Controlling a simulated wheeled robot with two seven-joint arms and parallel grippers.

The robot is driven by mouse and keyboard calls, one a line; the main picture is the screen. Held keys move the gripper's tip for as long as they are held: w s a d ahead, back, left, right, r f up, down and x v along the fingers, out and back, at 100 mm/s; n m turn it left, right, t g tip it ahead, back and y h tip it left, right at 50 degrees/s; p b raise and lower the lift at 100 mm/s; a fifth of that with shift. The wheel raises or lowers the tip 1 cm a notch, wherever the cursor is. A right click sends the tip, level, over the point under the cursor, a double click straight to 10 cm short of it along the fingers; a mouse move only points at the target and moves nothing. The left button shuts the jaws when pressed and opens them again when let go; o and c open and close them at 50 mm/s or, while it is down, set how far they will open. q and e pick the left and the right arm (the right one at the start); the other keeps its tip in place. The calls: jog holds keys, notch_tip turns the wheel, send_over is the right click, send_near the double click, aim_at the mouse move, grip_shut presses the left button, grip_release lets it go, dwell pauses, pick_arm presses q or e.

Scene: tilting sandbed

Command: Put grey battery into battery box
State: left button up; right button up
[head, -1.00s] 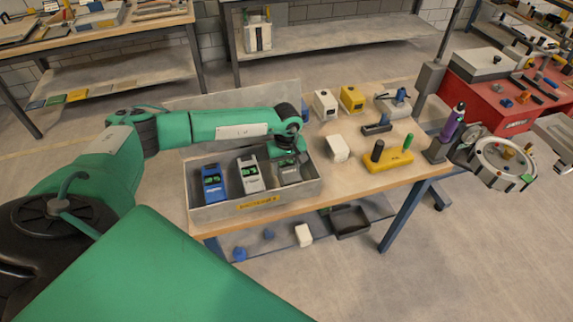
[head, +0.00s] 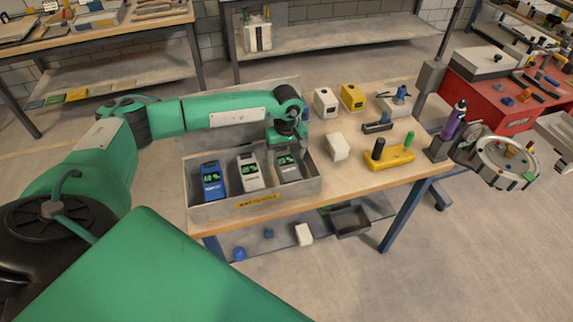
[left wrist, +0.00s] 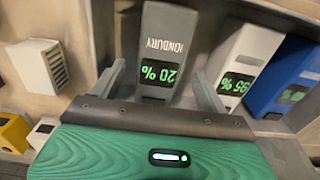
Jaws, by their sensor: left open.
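The grey battery (head: 288,167), with a green display, stands at the right of a row of batteries in an open grey metal box (head: 207,216) with a yellow label. In the left wrist view the grey battery (left wrist: 167,45) reads 20%. My left gripper (head: 287,138) is above the back right of the box. In the left wrist view its two fingers (left wrist: 163,88) are open, one on each side of the grey battery's image; I cannot tell whether they touch it. My right gripper is not in view.
A white battery (head: 249,172) and a blue battery (head: 212,181) stand left of the grey one. On the table to the right are a white block (head: 337,147), a yellow holder (head: 388,157) and white and yellow devices (head: 351,97).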

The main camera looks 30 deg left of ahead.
aim_at(286, 163)
pick_arm(q)
notch_tip(286, 163, up, 8)
jog(key=b, duration=0.1)
jog(key=shift+f+b, duration=0.15)
jog(key=shift+b, duration=0.2)
